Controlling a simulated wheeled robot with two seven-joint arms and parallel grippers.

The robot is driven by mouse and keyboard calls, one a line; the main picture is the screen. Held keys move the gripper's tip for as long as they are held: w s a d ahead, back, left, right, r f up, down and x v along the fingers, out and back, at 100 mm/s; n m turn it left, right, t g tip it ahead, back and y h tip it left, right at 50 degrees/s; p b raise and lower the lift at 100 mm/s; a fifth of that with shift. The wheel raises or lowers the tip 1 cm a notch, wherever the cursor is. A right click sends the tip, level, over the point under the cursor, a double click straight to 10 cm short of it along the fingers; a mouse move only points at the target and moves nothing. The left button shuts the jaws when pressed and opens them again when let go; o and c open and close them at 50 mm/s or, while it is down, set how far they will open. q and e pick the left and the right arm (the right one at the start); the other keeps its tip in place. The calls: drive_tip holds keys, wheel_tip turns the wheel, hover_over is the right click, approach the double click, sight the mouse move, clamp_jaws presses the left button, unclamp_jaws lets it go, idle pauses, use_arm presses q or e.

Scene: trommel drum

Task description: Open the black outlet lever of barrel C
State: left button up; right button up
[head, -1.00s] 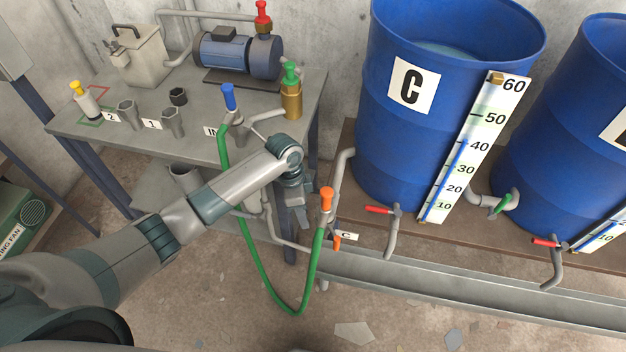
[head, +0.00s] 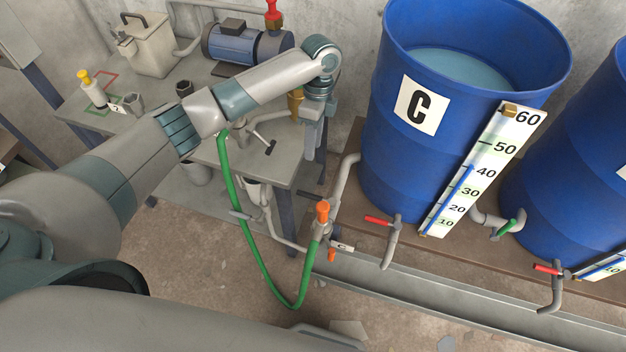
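Barrel C (head: 385,140) is a large blue drum with a white C label, standing right of centre. Its grey outlet pipe (head: 346,178) comes out low on its left side and bends down toward a fitting with an orange knob (head: 322,211). A short dark lever (head: 311,194) sticks out to the left of this pipe; it is small and its exact position is hard to read. My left gripper (head: 309,156) points down, above and apart from the dark lever. Its finger gap cannot be made out. My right gripper is not in view.
A green hose (head: 245,240) loops from the steel table (head: 210,145) to the orange-knob fitting. A red-handled tap (head: 385,222) and level scale (head: 470,180) stand at the barrel's front. A long metal trough (head: 430,295) runs below. A pump (head: 235,45) sits behind my arm.

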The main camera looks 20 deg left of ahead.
use_arm(q)
drive_tip(key=p, duration=0.3)
approach(309, 194)
drive_tip(key=f, duration=0.2)
drive_tip(key=s+f, duration=0.1)
drive_tip(key=f, duration=0.5)
drive_tip(key=shift+s, duration=0.2)
drive_tip(key=shift+r, duration=0.1)
clamp_jaws()
